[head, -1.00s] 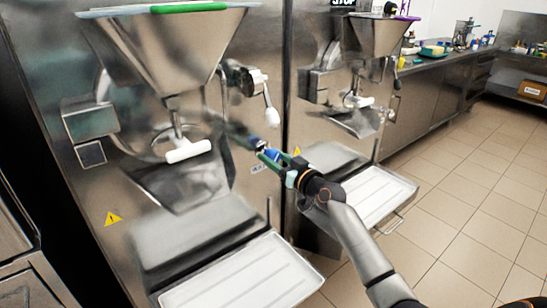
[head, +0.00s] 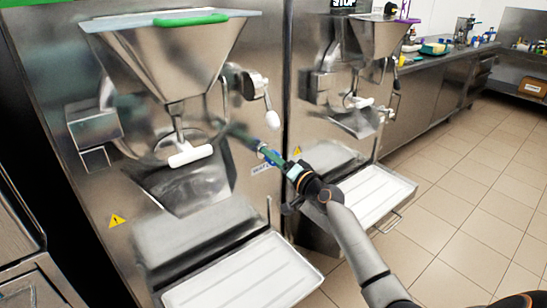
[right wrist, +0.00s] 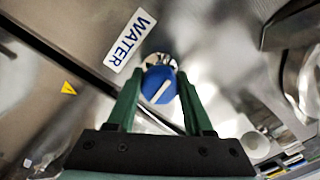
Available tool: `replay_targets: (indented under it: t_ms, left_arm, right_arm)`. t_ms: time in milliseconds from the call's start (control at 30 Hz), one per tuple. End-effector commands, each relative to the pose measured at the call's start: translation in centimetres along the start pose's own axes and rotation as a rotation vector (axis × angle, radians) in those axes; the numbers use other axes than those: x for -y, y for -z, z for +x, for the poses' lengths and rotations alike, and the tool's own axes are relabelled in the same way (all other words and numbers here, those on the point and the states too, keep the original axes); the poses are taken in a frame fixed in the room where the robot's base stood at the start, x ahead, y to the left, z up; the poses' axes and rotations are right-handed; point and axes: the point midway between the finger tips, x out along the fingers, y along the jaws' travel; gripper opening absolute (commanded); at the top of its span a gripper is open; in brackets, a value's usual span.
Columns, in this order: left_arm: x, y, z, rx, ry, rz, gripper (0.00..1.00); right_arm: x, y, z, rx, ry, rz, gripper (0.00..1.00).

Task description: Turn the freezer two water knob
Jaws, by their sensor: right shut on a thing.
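A blue round water knob (right wrist: 159,85) with a white pointer line sits between my fingers in the right wrist view. A WATER label (right wrist: 130,39) is beside it. The pointer slants in that picture. My right gripper (right wrist: 159,76) is shut on the knob, one green finger on each side. In the head view my right gripper (head: 264,149) reaches the right part of the near freezer's (head: 222,150) front, and its fingers largely hide the knob. My left gripper does not show.
A second freezer (head: 318,120) stands to the right. A white lever handle (head: 271,119) hangs just above my right gripper. White drip trays (head: 245,275) stick out below. Tiled floor (head: 465,195) is clear at right.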

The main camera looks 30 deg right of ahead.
Motion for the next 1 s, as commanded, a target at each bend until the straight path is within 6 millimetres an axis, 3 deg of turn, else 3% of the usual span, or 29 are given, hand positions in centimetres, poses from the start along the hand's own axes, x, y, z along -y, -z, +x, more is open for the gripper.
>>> replay_targets:
  t_ms: [300,867,900,1000]
  left_arm:
    - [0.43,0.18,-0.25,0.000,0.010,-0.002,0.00]
    - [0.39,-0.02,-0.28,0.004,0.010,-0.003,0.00]
    - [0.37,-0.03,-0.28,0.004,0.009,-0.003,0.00]
    - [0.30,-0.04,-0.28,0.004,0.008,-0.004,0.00]
  right_arm:
    - [0.04,0.05,-0.01,-0.001,0.000,0.124,0.00]
    - [0.03,0.03,-0.01,-0.001,0.000,0.150,0.00]
    - [0.03,0.03,-0.01,-0.001,0.000,0.150,0.56]
    - [0.03,0.02,-0.01,-0.001,0.000,0.149,0.67]
